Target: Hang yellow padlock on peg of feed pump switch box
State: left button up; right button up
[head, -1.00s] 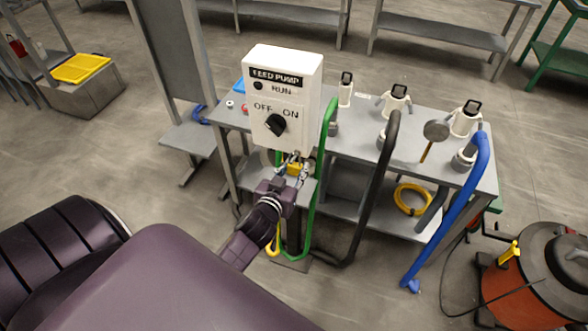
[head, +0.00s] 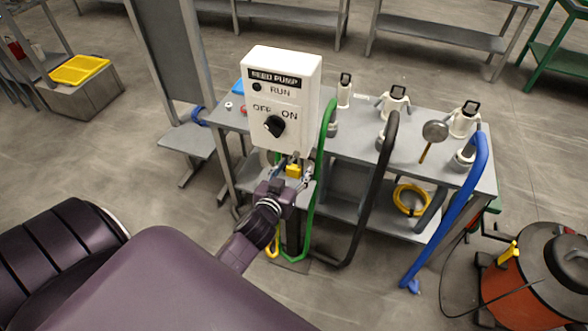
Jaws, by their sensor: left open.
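The white feed pump switch box (head: 283,85) faces me, its black knob (head: 274,126) between OFF and ON. The yellow padlock (head: 293,171) is just below the box's lower edge, between the fingers of my left gripper (head: 291,174). The fingers are spread apart, one on each side of the padlock. A small part above the padlock meets the box's underside; whether the shackle is around the peg is too small to tell. My right gripper is out of view.
A grey bench (head: 350,135) with white valves stands behind the box. A green hose (head: 319,170) hangs just right of my left gripper. Black (head: 377,190) and blue (head: 447,215) hoses hang further right. An orange vacuum (head: 520,275) stands at lower right.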

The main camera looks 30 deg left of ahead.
pick_arm(q)
jog(key=shift+s, duration=0.1)
jog(key=v, duration=1.2)
jog(key=s+d+f+m+g+h+b, duration=0.1)
jog(key=s+d+f+g, duration=0.2)
jog(key=f, duration=0.9)
jog(key=s+d+f+m+g+h+b, duration=0.1)
jog(key=s+d+f+g, duration=0.3)
jog(key=f, duration=0.8)
jog(key=s+d+f+m+h+b, duration=0.1)
jog(key=s+f, duration=0.3)
jog(key=f, duration=0.8)
jog(key=s+f+m+g+b, duration=0.1)
jog(key=s+f+g, duration=0.2)
jog(key=s+f, duration=0.5)
jog(key=s+a+f+m+g+b, duration=0.1)
jog(key=s+f+g, duration=0.2)
jog(key=s+f, duration=0.6)
jog(key=s, duration=0.6)
jog(key=shift+s+f, duration=0.35)
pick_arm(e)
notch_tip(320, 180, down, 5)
